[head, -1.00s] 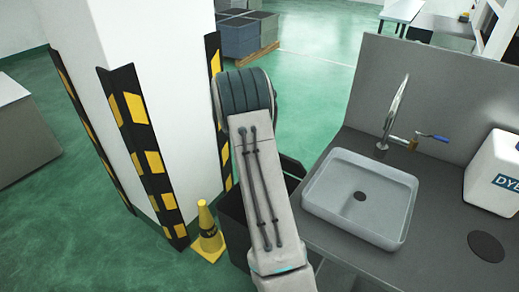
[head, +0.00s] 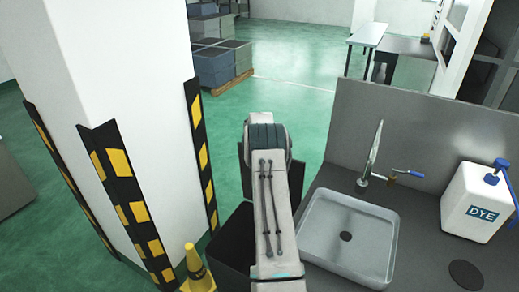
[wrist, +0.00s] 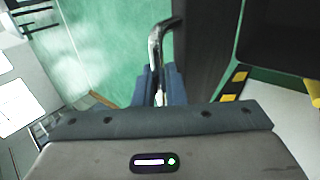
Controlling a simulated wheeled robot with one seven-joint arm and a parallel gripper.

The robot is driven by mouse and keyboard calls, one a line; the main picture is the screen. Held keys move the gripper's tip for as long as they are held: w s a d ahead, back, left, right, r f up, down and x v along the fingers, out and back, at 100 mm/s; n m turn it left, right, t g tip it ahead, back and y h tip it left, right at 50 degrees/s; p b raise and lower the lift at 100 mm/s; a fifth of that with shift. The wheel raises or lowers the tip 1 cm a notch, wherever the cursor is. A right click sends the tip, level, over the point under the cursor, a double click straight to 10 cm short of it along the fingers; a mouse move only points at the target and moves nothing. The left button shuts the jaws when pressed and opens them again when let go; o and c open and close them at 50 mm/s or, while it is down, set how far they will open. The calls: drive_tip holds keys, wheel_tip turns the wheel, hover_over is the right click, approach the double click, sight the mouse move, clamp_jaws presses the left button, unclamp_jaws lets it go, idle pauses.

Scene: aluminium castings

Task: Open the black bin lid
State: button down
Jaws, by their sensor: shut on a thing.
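The black bin (head: 231,242) stands between the pillar and the sink counter in the head view, its dark interior open at the top left of my arm. The black lid (head: 297,182) shows as a dark upright panel partly hidden behind my arm. In the wrist view the lid (wrist: 203,45) is a dark panel beside a curved metal handle (wrist: 156,42). My gripper (wrist: 160,88) is shut on this handle, with its blue-grey fingers on either side. In the head view my arm hides the gripper and handle.
A white pillar with yellow-black guards (head: 122,185) stands close on the left, with a yellow cone (head: 196,268) at its foot. The counter with a sink (head: 348,238), tap and DYE container (head: 480,205) is on the right.

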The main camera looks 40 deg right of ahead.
drive_tip(key=shift+w+d, duration=0.25)
drive_tip(key=shift+d, duration=0.65)
drive_tip(key=c, duration=1.6)
unclamp_jaws()
drive_tip(key=shift+a, duration=0.1)
drive_tip(key=shift+a, duration=0.15)
drive_tip(key=shift+a+r, duration=0.15)
drive_tip(key=shift+r, duration=0.1)
drive_tip(key=b+v, duration=0.4)
drive_tip(key=v, duration=0.9)
drive_tip(key=shift+r, duration=0.15)
